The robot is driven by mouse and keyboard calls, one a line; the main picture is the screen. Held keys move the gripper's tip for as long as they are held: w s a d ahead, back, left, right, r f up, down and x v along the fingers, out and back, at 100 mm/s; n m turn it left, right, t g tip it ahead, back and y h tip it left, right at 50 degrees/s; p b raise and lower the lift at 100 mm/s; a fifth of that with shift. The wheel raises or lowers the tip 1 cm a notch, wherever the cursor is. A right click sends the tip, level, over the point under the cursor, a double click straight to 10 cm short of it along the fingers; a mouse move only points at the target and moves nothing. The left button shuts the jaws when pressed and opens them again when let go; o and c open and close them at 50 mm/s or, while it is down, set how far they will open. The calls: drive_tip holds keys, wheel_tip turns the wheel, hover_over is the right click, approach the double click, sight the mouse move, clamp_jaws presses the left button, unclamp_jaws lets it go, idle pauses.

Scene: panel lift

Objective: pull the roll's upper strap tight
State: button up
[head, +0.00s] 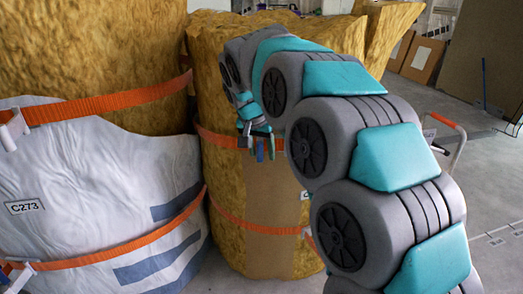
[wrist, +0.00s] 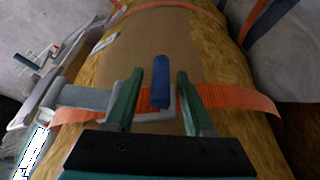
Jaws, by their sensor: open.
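The yellow fibrous roll (head: 232,185) stands upright behind my arm, with a brown panel (head: 272,200) on its face. Its orange upper strap (head: 218,140) runs around it at my gripper's height. In the wrist view the upper strap (wrist: 240,98) crosses the roll (wrist: 215,60) below the fingertips. A blue handle (wrist: 160,82) on a grey metal bracket (wrist: 152,116) sits at this strap, between my fingers. My gripper (wrist: 160,74) is open, one green finger on each side of the handle, with gaps visible. In the head view my gripper (head: 257,150) is small and partly hidden by my arm.
A lower orange strap (head: 245,226) circles the same roll. A white-wrapped bundle (head: 90,190) marked C273 stands close on the left. Metal parts (wrist: 40,110) lie left of my gripper in the wrist view. A trolley with an orange handle (head: 442,120) stands right, with open floor around.

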clamp_jaws()
idle(1.4)
